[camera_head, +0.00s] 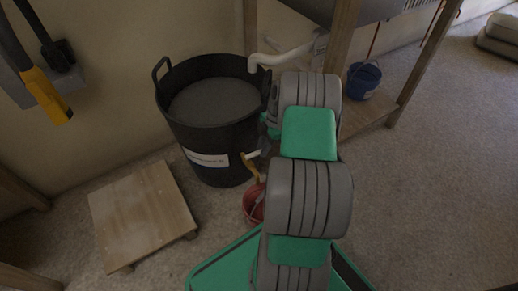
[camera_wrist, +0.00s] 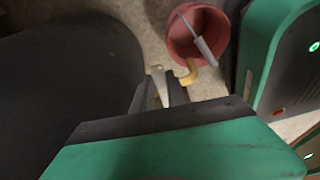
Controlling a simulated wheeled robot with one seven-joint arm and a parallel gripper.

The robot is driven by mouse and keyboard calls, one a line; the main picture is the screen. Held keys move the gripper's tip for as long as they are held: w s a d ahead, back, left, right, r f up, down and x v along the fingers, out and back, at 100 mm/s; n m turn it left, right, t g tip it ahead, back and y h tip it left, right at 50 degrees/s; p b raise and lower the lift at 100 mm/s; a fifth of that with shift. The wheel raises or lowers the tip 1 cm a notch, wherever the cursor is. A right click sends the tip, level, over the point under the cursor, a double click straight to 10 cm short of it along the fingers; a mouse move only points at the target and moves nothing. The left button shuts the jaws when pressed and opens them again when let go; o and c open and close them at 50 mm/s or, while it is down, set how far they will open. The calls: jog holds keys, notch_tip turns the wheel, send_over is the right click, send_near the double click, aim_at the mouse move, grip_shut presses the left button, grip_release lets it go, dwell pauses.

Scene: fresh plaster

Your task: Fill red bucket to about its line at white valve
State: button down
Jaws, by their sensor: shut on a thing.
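The red bucket (camera_head: 253,205) stands on the floor at the foot of the black tub (camera_head: 215,135), partly hidden by my arm. The wrist view looks into the bucket (camera_wrist: 183,47), with a grey handle grip across it; I cannot make out a fill line or water level. The white valve (camera_head: 251,154) sits low on the tub's side. A yellow spout (camera_wrist: 188,74) reaches to the bucket's near rim. My gripper (camera_wrist: 166,88) is shut on the valve's white lever (camera_wrist: 158,86). In the head view my arm mostly hides the gripper.
The tub holds grey contents and has a white pipe (camera_head: 283,55) above it. A low wooden platform (camera_head: 143,213) lies left. A blue bucket (camera_head: 363,80) stands on the wooden rack (camera_head: 405,85) at right. A yellow-handled tool (camera_head: 47,95) hangs on the wall.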

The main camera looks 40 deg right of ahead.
jog(key=s+a+m+p, duration=0.1)
jog(key=m+p, duration=0.1)
jog(key=m, duration=0.1)
jog(key=s+a+m+t+h+p, duration=0.1)
jog(key=s+m+p, duration=0.1)
jog(key=m, duration=0.2)
jog(key=s+a+m+t+h+p, duration=0.1)
jog(key=m+p, duration=0.1)
jog(key=m, duration=0.2)
jog(key=shift+s+a+p, duration=0.2)
jog(key=shift+p, duration=0.2)
jog(key=shift+s, duration=0.15)
dwell(6.4)
